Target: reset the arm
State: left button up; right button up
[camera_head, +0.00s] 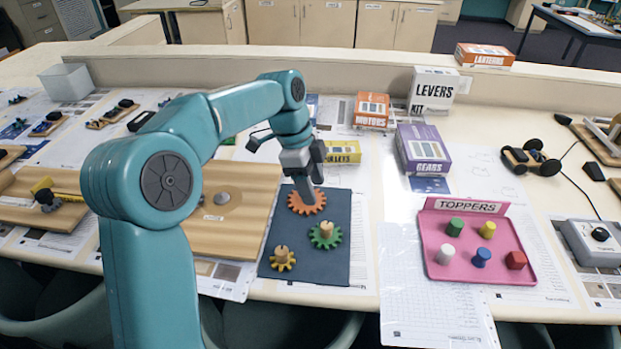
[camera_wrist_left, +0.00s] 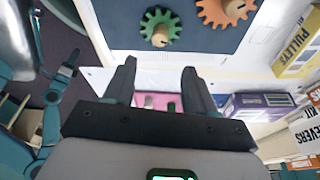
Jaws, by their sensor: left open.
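My left arm reaches in from the left in the head view. Its gripper (camera_head: 306,185) is over the blue-grey mat (camera_head: 330,270), in front of the orange gear's far edge. In the left wrist view the same gripper (camera_wrist_left: 160,80) has its two fingers apart with nothing between them. The orange gear (camera_head: 306,203) lies at the back of the mat. The green gear (camera_head: 326,237) and the yellow gear (camera_head: 283,260) lie nearer, each with a wooden peg. The orange and green gears also show in the left wrist view. My right gripper is not seen.
A pink TOPPERS tray (camera_head: 480,271) with several coloured pegs stands to the right. A purple GEARS box (camera_head: 423,150), a yellow box (camera_head: 342,152), an orange MOTORS box (camera_head: 371,110) and a white LEVERS box (camera_head: 434,90) stand behind. A wooden board (camera_head: 225,225) lies left of the mat.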

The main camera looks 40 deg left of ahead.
pick_arm(q)
jog(key=shift+s+a+r, duration=0.1)
jog(key=shift+a+r, duration=0.05)
jog(key=shift+r, duration=0.5)
